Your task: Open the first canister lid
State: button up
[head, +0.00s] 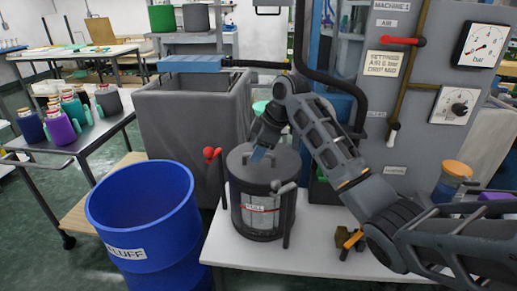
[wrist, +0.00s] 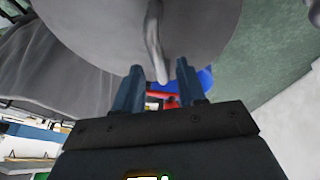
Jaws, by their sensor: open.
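The canister (head: 246,222) is a dark grey cylinder on a white table, with a clear window and a red line marked "FULL". Its round grey lid (head: 286,163) sits on top, and in the wrist view the lid (wrist: 105,30) fills the upper part. A curved grey handle (wrist: 155,42) stands on the lid. My gripper (head: 260,155) is over the lid, reaching in from the upper right. In the wrist view my gripper (wrist: 160,70) is open, with the handle's end close to the gap between the fingertips. I cannot tell whether they touch.
A red-knobbed lever (head: 211,155) stands left of the canister and a grey-ended one (head: 286,188) at its front right. A blue "FLUFF" barrel (head: 140,225) stands front left. A grey machine panel (head: 425,130) rises behind right. A side table (head: 90,137) holds several bottles.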

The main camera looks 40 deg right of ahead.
jog(key=shift+c, duration=0.4)
grip_shut()
